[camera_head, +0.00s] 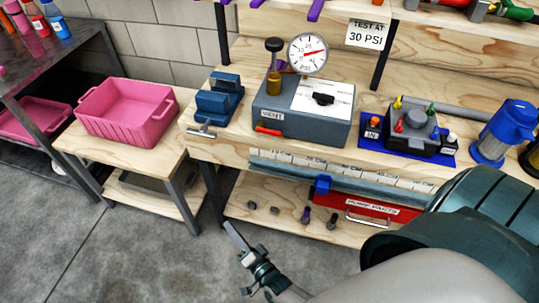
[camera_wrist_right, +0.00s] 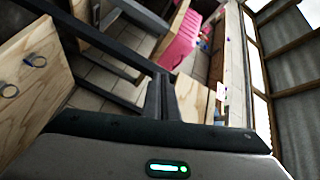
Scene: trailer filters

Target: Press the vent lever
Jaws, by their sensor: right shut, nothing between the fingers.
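The vent lever (camera_head: 268,131) is a small red handle low on the front left of a grey tester box (camera_head: 335,128), just under a white VENT label (camera_head: 273,116). The box stands on the wooden workbench, with a round PSI gauge (camera_head: 307,55) above it. My right gripper (camera_head: 231,227) is shut and empty. It is in front of the bench and below the lever in the head view, clearly apart from it. The lever cannot be made out in the right wrist view. My left gripper is not in view.
A blue vise (camera_head: 218,97) stands left of the tester. A blue tray (camera_head: 375,146) with a filter fixture is to its right, near a blue pitcher (camera_head: 503,132). A pink bin (camera_head: 127,112) sits on a lower side table.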

